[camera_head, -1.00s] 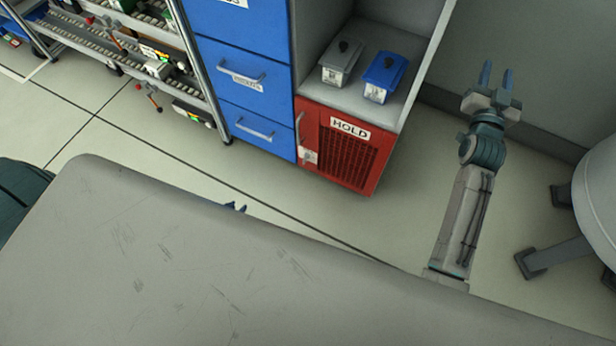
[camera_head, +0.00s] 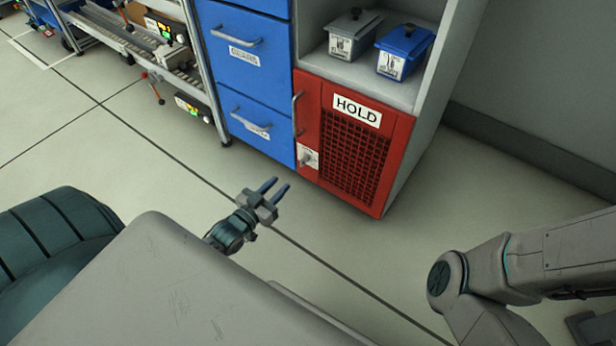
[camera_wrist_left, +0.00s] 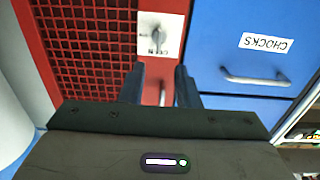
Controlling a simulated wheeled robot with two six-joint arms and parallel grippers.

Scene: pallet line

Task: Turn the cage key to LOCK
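The red HOLD cage door (camera_head: 312,95) is closed, with a dark mesh panel and a white label. Its key plate (camera_head: 308,157) is pale and sits at the door's lower left. In the left wrist view the key plate (camera_wrist_left: 160,35) shows upside down with a grey key; its lettering is too small to read surely. My left gripper (camera_head: 279,186) is open and empty, below and left of the key plate, apart from it. In the left wrist view its fingers (camera_wrist_left: 159,72) point toward the door, with the plate beyond the gap. My right gripper is out of view.
Blue drawers (camera_head: 243,90) with bar handles stand left of the door. A vertical handle (camera_head: 296,113) is on the door's left edge. A grey box (camera_head: 352,35) and a blue box (camera_head: 404,50) sit on the shelf above. Open floor (camera_head: 440,230) lies in front.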

